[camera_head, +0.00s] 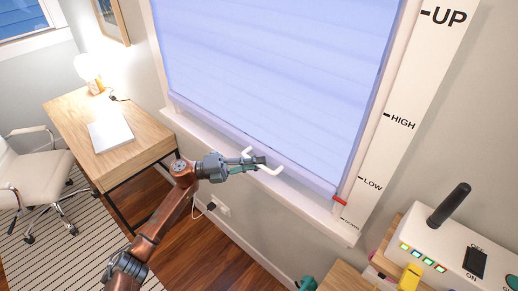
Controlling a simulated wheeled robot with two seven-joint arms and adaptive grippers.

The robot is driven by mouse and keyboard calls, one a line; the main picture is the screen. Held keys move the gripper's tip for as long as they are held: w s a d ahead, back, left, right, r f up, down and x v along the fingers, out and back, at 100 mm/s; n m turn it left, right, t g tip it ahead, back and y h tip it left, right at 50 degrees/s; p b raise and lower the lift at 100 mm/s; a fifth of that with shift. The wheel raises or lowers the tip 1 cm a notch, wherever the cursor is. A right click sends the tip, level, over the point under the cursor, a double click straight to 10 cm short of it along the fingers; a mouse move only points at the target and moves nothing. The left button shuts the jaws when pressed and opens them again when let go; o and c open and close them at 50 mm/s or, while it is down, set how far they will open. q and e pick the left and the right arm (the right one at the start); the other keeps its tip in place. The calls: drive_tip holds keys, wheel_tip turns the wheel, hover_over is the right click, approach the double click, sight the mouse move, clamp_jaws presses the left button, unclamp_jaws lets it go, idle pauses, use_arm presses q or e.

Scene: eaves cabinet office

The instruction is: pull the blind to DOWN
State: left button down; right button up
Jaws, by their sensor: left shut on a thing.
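The blue blind (270,70) covers nearly all of the window, its bottom rail (225,127) close above the sill. A white handle (274,170) sticks out at the rail. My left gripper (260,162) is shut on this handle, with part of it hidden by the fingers. A red pointer (340,201) at the rail's right end sits below the LOW mark. I do not see my right gripper.
A wooden desk (130,125) with a lamp (90,70) and a white chair (35,175) are at the left. The sill (300,208) runs below the blind.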

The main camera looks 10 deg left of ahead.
use_arm(q)
wheel_tip(320, 180, down, 10)
drive_tip(key=b, duration=0.4)
drive_tip(key=shift+r, duration=0.2)
drive_tip(key=shift+s, duration=0.1)
use_arm(e)
drive_tip(key=f, duration=0.1)
drive_tip(key=s+f, duration=0.1)
drive_tip(key=f, duration=0.1)
drive_tip(key=s+f, duration=0.1)
drive_tip(key=f, duration=0.1)
use_arm(q)
drive_tip(key=shift+f, duration=0.15)
drive_tip(key=c, duration=2.4)
unclamp_jaws()
drive_tip(key=o, duration=0.4)
drive_tip(key=shift+o, duration=0.2)
drive_tip(key=v, duration=1.2)
